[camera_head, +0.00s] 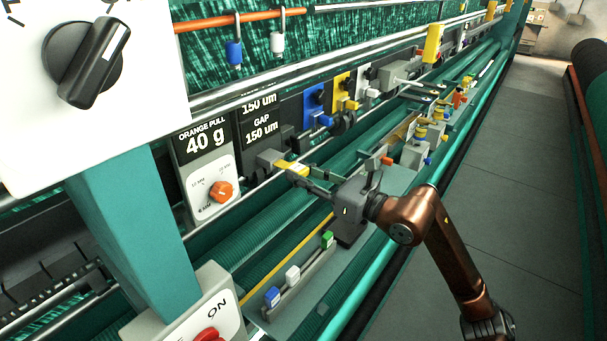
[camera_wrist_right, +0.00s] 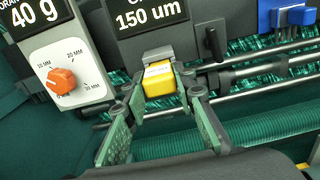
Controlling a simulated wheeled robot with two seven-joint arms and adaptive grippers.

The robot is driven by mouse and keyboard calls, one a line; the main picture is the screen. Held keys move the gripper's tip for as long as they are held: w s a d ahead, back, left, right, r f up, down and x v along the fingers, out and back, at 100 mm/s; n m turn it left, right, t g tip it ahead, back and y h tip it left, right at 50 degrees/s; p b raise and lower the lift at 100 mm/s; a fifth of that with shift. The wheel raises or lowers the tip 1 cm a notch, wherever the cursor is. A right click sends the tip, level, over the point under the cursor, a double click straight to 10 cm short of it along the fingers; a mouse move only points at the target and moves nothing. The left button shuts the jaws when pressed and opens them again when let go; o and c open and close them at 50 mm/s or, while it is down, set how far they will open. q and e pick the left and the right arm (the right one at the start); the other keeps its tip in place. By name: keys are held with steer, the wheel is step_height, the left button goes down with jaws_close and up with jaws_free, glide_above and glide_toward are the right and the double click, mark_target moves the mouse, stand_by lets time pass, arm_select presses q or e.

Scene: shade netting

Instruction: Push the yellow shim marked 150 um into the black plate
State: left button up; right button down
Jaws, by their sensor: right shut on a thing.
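The yellow shim (camera_head: 291,167) is between the fingers of my right gripper (camera_head: 299,174), which is shut on it. In the right wrist view the shim (camera_wrist_right: 160,82) has a pale label on top, too small to read. Its far end meets a grey block (camera_head: 268,158) under the black plate (camera_head: 243,134), lettered 150 um; I cannot tell how deep it sits. The plate also shows in the wrist view (camera_wrist_right: 122,28). The wrist view shows the right gripper's green-padded fingers (camera_wrist_right: 162,104) on either side of the shim. My left gripper is not in view.
A rack in front holds blue (camera_head: 272,296), white (camera_head: 292,274) and green (camera_head: 327,239) shims. A grey panel with an orange knob (camera_head: 221,191) stands left of the plate. Blue (camera_head: 314,98) and yellow (camera_head: 341,89) plates stand to the right. Steel rods run along the machine.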

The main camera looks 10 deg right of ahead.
steer(key=shift+w+a, duration=0.1)
stand_by(0.3)
steer(key=shift+w+a, duration=0.25)
steer(key=shift+a, duration=0.05)
steer(key=shift+x, duration=1.2)
steer(key=c, duration=1.5)
jaws_free()
steer(key=v, duration=1.2)
